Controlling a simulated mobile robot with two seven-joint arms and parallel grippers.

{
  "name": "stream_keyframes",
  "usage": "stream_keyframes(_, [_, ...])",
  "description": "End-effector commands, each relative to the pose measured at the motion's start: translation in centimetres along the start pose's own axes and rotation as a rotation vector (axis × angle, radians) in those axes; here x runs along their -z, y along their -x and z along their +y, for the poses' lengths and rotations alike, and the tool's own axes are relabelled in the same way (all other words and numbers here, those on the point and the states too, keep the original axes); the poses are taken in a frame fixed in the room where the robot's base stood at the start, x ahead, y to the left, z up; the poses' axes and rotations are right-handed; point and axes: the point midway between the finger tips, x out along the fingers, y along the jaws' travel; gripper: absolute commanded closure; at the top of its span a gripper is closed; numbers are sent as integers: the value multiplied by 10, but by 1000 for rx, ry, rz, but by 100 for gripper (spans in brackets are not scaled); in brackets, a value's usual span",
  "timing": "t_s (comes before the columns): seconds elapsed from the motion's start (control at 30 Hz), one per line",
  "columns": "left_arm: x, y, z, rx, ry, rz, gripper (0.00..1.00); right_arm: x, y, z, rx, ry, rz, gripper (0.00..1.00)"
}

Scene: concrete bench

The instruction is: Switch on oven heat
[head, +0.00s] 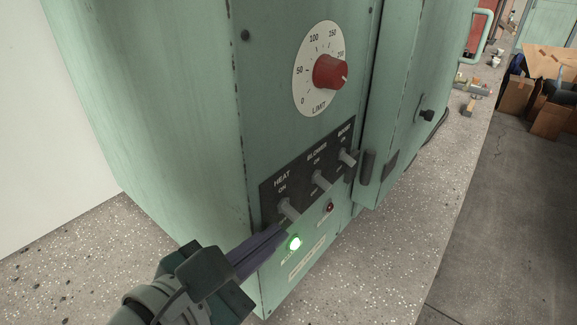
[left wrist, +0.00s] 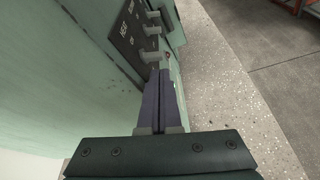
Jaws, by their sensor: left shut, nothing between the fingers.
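The green oven (head: 180,90) stands on the bench with a dark switch panel (head: 268,193) low on its front. The heat switch (head: 288,209) is the nearest of three grey levers; it also shows in the left wrist view (left wrist: 150,57). Its lever points outward and downward, much like the other two. My left gripper (head: 281,233) is shut and empty, its purple fingertips just below the heat lever. In the left wrist view the fingertips (left wrist: 160,76) are close under the lever; I cannot tell whether they touch it. My right gripper is not in view.
The blower switch (head: 321,181) and a third switch (head: 347,157) are beside the heat switch. A red limit dial (head: 330,72) is above. The speckled bench (head: 385,255) is clear in front.

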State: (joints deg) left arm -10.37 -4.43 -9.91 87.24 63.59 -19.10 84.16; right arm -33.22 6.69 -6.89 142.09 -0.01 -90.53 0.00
Motion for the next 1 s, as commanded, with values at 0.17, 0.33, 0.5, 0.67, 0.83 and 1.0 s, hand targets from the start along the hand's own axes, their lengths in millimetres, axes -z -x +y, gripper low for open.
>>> stream_keyframes(0.17, [1,-21,0,0,-1,-1,100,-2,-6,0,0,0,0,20])
stream_keyframes(0.33, [0,-26,0,0,-1,0,100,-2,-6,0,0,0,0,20])
stream_keyframes(0.5, [0,-26,0,0,-1,0,100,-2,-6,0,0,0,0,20])
stream_keyframes(0.67, [0,-26,0,1,2,0,100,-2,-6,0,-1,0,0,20])
stream_keyframes(0.83, [-2,-25,1,11,33,0,100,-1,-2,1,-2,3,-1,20])
stream_keyframes(1.0, [-1,-25,1,21,60,1,100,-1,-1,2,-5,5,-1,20])
